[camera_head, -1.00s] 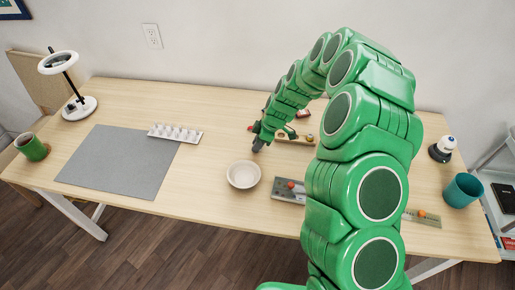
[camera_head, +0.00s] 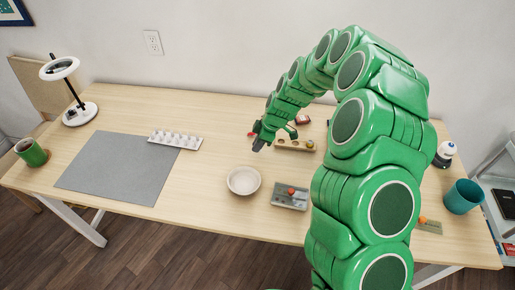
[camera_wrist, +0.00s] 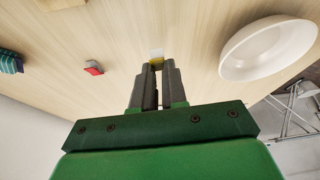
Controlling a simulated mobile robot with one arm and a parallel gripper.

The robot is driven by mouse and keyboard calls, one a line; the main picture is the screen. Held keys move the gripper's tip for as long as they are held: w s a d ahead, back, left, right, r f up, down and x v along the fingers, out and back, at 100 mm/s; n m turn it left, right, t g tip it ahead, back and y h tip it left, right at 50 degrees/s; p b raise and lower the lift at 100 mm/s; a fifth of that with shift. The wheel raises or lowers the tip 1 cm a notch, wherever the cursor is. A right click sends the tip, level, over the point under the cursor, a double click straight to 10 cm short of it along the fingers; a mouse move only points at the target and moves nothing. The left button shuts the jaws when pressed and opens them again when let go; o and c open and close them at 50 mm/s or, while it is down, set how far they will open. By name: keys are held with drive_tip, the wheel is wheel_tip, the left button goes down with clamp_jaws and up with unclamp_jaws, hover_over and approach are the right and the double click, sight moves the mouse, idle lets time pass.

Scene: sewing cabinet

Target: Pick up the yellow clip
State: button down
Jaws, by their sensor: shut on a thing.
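My gripper (camera_wrist: 157,82) points away from the camera in the wrist view, its two dark fingers close together. The yellow clip (camera_wrist: 156,60) shows as a small yellow patch between the fingertips, with a whitish part just beyond it. The gripper is shut on the clip. In the head view my gripper (camera_head: 260,143) is over the middle of the table, behind the bowl. The clip cannot be made out there.
A white bowl (camera_head: 243,181) stands in front of my gripper; it also shows in the wrist view (camera_wrist: 268,50). A grey box with an orange knob (camera_head: 290,195) and a wooden block with holes (camera_head: 294,145) lie to the right. A grey mat (camera_head: 118,166) lies left.

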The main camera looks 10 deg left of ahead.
drive_tip(key=s+d+r, duration=0.5)
drive_tip(key=s+r, duration=0.4)
drive_tip(key=s, duration=0.3)
drive_tip(key=shift+s+d+r, duration=0.15)
drive_tip(key=shift+s+r, duration=0.1)
